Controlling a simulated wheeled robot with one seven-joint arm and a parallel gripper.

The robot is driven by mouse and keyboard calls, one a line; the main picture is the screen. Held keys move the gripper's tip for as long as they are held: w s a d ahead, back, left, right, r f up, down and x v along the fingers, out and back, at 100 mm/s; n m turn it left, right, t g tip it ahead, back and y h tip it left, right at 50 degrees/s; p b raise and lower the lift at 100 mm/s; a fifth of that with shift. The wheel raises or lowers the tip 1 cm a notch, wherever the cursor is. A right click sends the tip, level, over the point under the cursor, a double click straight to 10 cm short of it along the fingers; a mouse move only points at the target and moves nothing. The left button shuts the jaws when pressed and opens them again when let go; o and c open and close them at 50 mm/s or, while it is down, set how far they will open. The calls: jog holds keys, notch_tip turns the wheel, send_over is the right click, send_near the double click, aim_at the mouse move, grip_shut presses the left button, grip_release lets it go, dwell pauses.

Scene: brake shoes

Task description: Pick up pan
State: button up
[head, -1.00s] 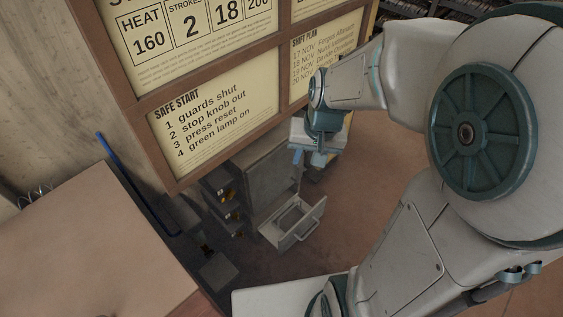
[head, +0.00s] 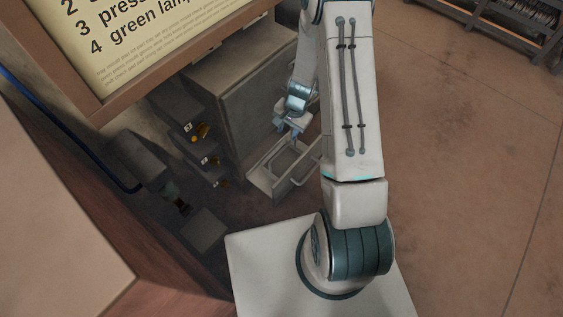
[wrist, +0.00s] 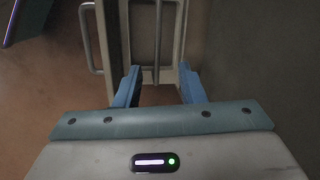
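A grey rectangular pan (head: 287,161) seems to lie inside the pulled-out drawer (head: 266,184) of a low grey cabinet. Its outline is hard to separate from the drawer. My gripper (head: 292,128) is above the drawer's cabinet-side end in the head view. In the wrist view my gripper (wrist: 159,72) points down, its two blue fingers wide apart. A thin metal rail (wrist: 157,40), possibly the pan's rim, runs toward the space between the fingertips. I see nothing held. Whether the fingers touch the pan cannot be told.
The drawer's bar handle (wrist: 89,40) stands out on the left in the wrist view. The grey cabinet (head: 235,90) rises beside my arm. Dark bins (head: 195,150) with small orange parts stand left of it. The floor (head: 460,150) to the right is clear.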

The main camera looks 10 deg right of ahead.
aim_at(284, 148)
jog(key=f+b, duration=0.1)
jog(key=f, duration=0.2)
jog(key=f+b, duration=0.1)
jog(key=f, duration=0.1)
jog(key=a+f+b, duration=0.1)
jog(key=f, duration=0.2)
jog(key=shift+w+a+f, duration=0.1)
jog(key=shift+w+f, duration=0.05)
jog(key=shift+f, duration=0.15)
jog(key=f+b, duration=0.1)
jog(key=f, duration=0.1)
jog(key=f+b, duration=0.2)
jog(key=f, duration=0.1)
jog(key=shift+w+a+f, duration=0.1)
jog(key=shift+a, duration=0.1)
grip_shut()
dwell(0.7)
